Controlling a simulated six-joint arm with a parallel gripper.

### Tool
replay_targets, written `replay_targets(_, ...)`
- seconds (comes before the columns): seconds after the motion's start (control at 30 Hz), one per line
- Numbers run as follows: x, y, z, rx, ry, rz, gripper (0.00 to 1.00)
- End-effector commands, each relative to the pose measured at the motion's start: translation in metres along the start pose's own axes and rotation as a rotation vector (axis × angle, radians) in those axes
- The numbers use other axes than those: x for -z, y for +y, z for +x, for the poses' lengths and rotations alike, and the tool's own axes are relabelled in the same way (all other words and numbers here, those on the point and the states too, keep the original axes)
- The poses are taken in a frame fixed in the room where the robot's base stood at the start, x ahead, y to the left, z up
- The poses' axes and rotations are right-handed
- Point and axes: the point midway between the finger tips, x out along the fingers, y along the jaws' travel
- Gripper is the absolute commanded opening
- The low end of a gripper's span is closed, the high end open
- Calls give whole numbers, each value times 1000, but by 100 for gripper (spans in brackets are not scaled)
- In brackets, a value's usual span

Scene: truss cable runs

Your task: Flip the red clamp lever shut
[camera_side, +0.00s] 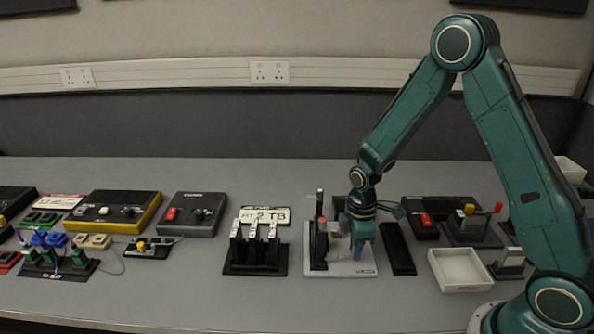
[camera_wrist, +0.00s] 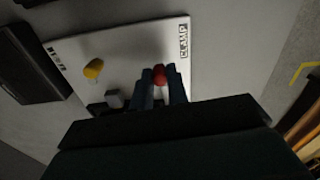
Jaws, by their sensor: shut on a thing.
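The clamp's white base plate (camera_side: 352,270) stands on the bench in front of my arm, with a black upright (camera_side: 319,250) on its left side. In the wrist view the plate (camera_wrist: 130,45) carries the word CLAMP. My gripper (camera_side: 358,254) is low over the plate, right of the upright. In the wrist view its blue fingers (camera_wrist: 161,88) are shut on the red knob (camera_wrist: 160,75) of the clamp lever. The rest of the lever is mostly hidden by the fingers and gripper body. In the side view a red patch shows beside the upright; I cannot tell if it is the same knob.
A yellow knob (camera_wrist: 93,68) is on the plate, left of the fingers. A black block (camera_side: 397,248) and white tray (camera_side: 459,270) stand to the right. A black rack with white levers (camera_side: 255,252) stands left. The bench front is clear.

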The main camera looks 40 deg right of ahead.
Motion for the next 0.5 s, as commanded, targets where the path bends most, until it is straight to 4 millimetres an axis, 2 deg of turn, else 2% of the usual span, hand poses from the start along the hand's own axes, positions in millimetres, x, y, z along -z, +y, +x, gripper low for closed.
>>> replay_targets(0.2, 0, -2, 0, -1, 1, 81, 0)
replay_targets(0.5, 0, -3, -1, 0, 1, 86, 0)
